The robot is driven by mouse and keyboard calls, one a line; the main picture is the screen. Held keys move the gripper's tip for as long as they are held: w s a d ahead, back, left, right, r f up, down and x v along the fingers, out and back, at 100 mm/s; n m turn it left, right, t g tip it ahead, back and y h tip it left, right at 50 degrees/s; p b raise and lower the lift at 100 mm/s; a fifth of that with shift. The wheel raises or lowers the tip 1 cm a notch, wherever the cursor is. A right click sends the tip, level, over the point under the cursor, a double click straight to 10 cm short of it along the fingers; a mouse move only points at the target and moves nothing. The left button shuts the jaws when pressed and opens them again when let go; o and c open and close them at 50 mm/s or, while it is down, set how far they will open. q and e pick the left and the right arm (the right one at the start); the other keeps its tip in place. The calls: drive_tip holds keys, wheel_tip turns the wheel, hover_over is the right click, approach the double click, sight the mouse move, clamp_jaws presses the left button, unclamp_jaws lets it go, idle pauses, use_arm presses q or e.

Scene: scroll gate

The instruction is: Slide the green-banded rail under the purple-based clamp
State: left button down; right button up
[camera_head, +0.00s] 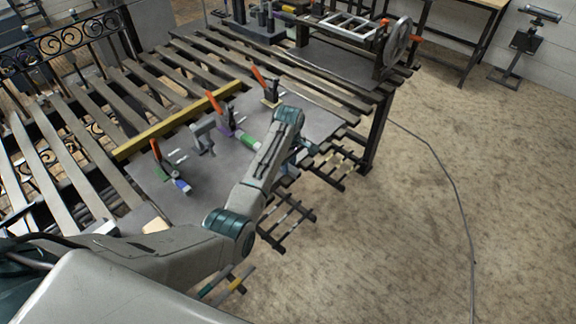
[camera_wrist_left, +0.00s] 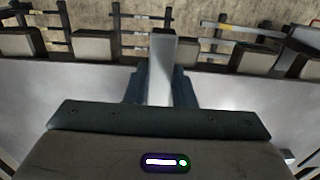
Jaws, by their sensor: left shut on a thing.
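The purple-based clamp (camera_head: 225,131) stands on a grey plate, its orange handle raised. The green-banded rail (camera_head: 250,142) shows its green band and pale end just right of the clamp. The gap between rail end and clamp is small, and I cannot tell whether they touch. The rest of the rail is hidden behind my left arm. My left gripper (camera_wrist_left: 158,90) is shut on a pale grey bar (camera_wrist_left: 161,62) in the left wrist view. This fits the green-banded rail, though no green band shows there. My right gripper is not in view.
Another orange-handled clamp (camera_head: 269,92) stands behind, and one (camera_head: 157,154) stands left near a blue-banded piece (camera_head: 182,185). A grey bracket (camera_head: 203,136) stands beside the purple-based clamp. A yellow bar (camera_head: 175,121) runs along the back of the grey plate (camera_head: 200,205).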

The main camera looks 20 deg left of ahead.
use_arm(q)
drive_tip(key=c, duration=1.1)
unclamp_jaws()
drive_tip(key=shift+c, duration=0.2)
